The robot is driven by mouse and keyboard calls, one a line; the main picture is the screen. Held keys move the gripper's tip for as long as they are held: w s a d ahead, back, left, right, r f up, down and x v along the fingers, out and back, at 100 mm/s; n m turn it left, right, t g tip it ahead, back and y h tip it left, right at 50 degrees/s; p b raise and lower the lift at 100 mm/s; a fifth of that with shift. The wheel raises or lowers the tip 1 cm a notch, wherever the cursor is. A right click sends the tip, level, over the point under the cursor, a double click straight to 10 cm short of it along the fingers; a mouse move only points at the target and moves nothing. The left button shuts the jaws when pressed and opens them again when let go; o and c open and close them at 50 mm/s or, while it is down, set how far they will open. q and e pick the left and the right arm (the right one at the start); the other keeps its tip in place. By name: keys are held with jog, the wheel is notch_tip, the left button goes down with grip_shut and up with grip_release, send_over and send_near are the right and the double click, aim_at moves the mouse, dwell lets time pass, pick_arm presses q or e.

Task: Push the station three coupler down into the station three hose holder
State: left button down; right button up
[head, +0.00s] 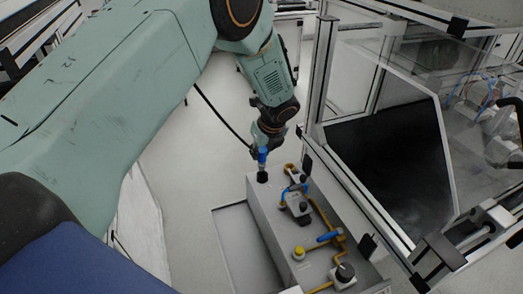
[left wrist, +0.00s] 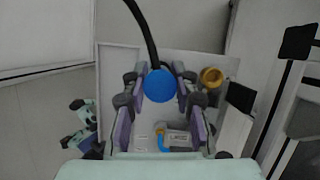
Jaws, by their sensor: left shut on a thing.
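My left gripper (head: 262,150) is at the far end of the grey station box (head: 258,207) in the head view. It is shut on the blue coupler (head: 262,157), which stands upright just above a black round holder (head: 262,176) on the box top. Whether coupler and holder touch I cannot tell. In the left wrist view the coupler (left wrist: 161,85) is a blue disc between the fingers (left wrist: 163,100), with the black hose (left wrist: 142,30) running up from it. The holder is hidden there. My right gripper is not in view.
Yellow pipes with a blue-handled valve (head: 329,236) and a yellow knob (head: 298,253) stand on the box nearer me. A yellow ring fitting (left wrist: 211,77) is right of the gripper. A framed glass enclosure (head: 385,150) stands close on the right. Floor at left is open.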

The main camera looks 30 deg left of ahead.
pick_arm(q)
jog(key=shift+d+r, duration=0.1)
jog(key=shift+d, duration=0.05)
dwell(0.3)
jog(key=shift+f, duration=0.2)
jog(key=shift+f, duration=0.35)
jog(key=shift+f, duration=0.2)
jog(key=shift+f+b, duration=0.2)
jog(key=shift+b, duration=0.15)
jog(key=shift+f, duration=0.35)
